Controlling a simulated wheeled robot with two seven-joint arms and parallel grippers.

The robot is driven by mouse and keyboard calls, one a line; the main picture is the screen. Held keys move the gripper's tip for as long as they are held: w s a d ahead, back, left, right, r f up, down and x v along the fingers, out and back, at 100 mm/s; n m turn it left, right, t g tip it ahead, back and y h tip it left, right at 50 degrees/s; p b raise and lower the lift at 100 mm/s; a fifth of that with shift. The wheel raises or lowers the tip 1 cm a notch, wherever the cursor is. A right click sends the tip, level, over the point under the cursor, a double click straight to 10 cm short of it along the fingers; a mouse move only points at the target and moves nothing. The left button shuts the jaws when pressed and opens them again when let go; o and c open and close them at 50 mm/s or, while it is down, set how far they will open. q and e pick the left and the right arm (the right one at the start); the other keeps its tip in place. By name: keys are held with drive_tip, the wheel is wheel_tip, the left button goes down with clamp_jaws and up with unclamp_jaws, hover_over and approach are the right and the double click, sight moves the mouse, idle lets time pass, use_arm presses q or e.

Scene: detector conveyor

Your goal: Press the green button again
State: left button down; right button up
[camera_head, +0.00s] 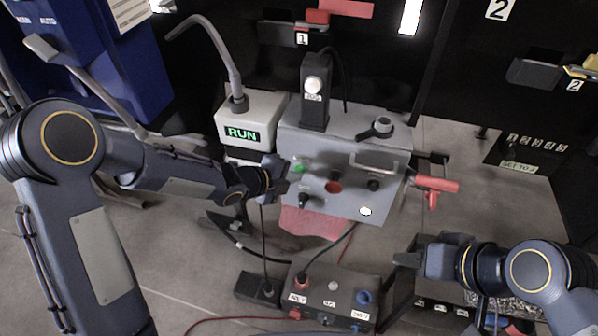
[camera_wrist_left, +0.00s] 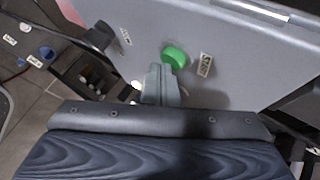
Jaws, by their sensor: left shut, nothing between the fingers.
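The green button (camera_head: 299,168) is on the upper left of the grey control box's sloped front (camera_head: 328,219). It also shows as a round green cap in the left wrist view (camera_wrist_left: 174,55), beside a small dark-lettered label (camera_wrist_left: 204,65). My left gripper (camera_head: 287,176) is shut and empty just left of the button. In the left wrist view its closed fingertips (camera_wrist_left: 161,70) reach the lower edge of the cap; I cannot tell whether they touch it. My right gripper (camera_head: 398,259) is low at the right, away from the button, its finger gap not clear.
A white box with a lit green RUN display (camera_head: 242,134) stands left of the control box. The panel also has a red round part (camera_head: 333,187), black knobs and a lit white spot (camera_head: 365,211). A red-handled lever (camera_head: 436,184) sticks out right. A cabled box (camera_head: 337,290) stands below.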

idle(0.4)
use_arm(q)
drive_tip(key=shift+s+a+b, duration=0.25)
drive_tip(key=shift+s+b, duration=0.4)
drive_tip(key=shift+s, duration=0.15)
drive_tip(key=s+b, duration=0.1)
drive_tip(key=s+a, duration=0.1)
drive_tip(key=s, duration=0.1)
drive_tip(key=s+b, duration=0.1)
drive_tip(key=shift+s+a+b, duration=0.3)
drive_tip(key=shift+s, duration=0.1)
idle(0.4)
